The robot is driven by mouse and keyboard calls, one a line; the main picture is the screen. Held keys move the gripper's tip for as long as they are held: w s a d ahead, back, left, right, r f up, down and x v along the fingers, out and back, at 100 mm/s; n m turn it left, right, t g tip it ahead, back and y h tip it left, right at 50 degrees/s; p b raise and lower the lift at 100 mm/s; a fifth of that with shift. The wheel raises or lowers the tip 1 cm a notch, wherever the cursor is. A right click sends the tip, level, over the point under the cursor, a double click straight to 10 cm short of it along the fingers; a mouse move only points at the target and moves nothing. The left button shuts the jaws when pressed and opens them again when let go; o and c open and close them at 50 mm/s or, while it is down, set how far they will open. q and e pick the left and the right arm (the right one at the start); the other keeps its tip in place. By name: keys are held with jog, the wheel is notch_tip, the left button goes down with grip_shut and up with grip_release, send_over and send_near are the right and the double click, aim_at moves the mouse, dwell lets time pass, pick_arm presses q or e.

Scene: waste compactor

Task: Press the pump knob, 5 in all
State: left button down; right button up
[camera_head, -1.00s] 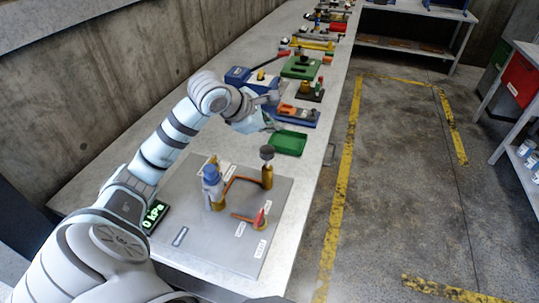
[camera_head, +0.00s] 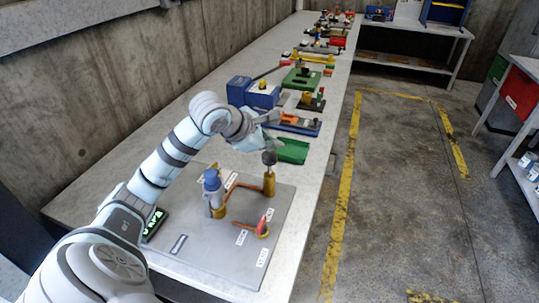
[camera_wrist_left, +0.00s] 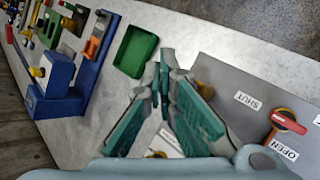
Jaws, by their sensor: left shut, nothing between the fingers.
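A dark round knob (camera_head: 269,158), which looks like the pump knob, tops an upright brass post (camera_head: 268,184) on the grey plate (camera_head: 215,250). My left gripper (camera_head: 272,138) is just above and behind that knob in the head view; I cannot tell whether it touches. In the left wrist view its green-padded fingers (camera_wrist_left: 165,100) are together with nothing between them, and the knob is not clearly visible. A blue-topped brass fitting (camera_head: 213,185) stands left of the post. A red-handled valve (camera_head: 262,227) is in front, between SHUT and OPEN labels. My right gripper is out of view.
A small green-lit display (camera_head: 154,224) sits at the plate's left edge, its reading unclear. A green tray (camera_head: 291,151) lies behind the post. Several tools and blocks line the bench farther back.

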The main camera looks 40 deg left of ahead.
aim_at(271, 157)
pick_arm(q)
jog(key=shift+f, duration=0.1)
dwell(0.7)
jog(key=shift+f+b, duration=0.35)
jog(key=shift+b, duration=0.1)
jog(key=shift+f+b, duration=1.8)
jog(key=shift+f, duration=0.15)
dwell(1.5)
jog(key=shift+w+a+r+p, duration=0.1)
jog(key=shift+r+p, duration=1.75)
jog(key=shift+r, duration=0.55)
notch_tip(271, 157, up, 5)
jog(key=p, duration=0.4)
